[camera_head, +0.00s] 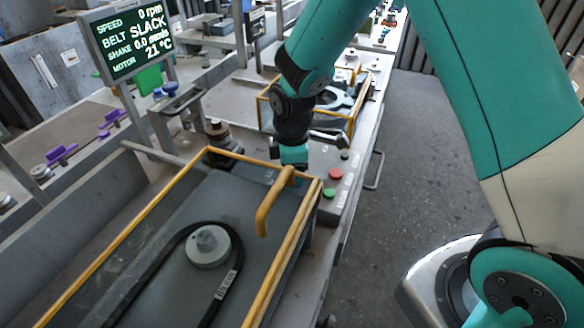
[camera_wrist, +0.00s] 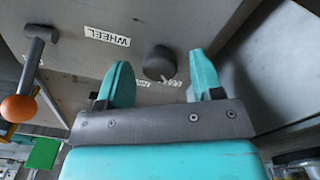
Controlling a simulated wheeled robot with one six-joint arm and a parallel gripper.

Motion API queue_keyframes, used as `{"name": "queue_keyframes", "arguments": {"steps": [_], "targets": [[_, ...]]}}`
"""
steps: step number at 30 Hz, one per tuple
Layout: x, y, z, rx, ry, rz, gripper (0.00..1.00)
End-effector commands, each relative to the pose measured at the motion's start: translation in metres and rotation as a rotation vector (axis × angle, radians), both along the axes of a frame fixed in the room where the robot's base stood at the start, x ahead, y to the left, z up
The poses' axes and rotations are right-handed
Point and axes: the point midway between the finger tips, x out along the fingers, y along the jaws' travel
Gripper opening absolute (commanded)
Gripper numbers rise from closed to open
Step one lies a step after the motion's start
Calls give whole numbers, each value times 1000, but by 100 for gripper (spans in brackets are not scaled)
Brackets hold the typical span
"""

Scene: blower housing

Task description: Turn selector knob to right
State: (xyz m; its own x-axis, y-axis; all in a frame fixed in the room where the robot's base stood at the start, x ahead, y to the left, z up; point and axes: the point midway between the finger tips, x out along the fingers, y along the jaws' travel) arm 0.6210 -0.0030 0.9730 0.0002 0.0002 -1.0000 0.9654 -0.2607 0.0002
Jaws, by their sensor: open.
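A dark round knob (camera_wrist: 158,60) with a pale mark at its lower right edge is on a grey face in the wrist view. A label partly hidden lies beside it, and a "WHEEL" label (camera_wrist: 107,36) is to its left. My gripper (camera_wrist: 161,68) is open, and the knob appears between its two teal fingers; I cannot tell how far it is from them in depth. In the head view my gripper (camera_head: 292,156) points down at the far end of the yellow-edged guard, and the knob cannot be made out there.
Red (camera_head: 335,174) and green (camera_head: 328,193) buttons are on the panel right of my gripper. A yellow handle (camera_head: 272,205) rises from the guard over a black belt (camera_head: 160,262). A lever with an orange ball (camera_wrist: 18,108) is at left. The screen (camera_head: 128,40) reads 0 rpm, belt SLACK.

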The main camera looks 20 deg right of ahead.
Motion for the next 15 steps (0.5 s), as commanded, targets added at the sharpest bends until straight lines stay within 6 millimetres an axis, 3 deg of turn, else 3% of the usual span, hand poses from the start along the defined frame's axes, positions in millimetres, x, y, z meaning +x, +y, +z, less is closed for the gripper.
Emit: {"name": "queue_keyframes", "arguments": {"steps": [2, 8, 15], "targets": [[0, 0, 0, 0, 0, 0, 56], [0, 0, 0, 0, 0, 0, 11], [0, 0, 0, 0, 0, -12, 11]]}}
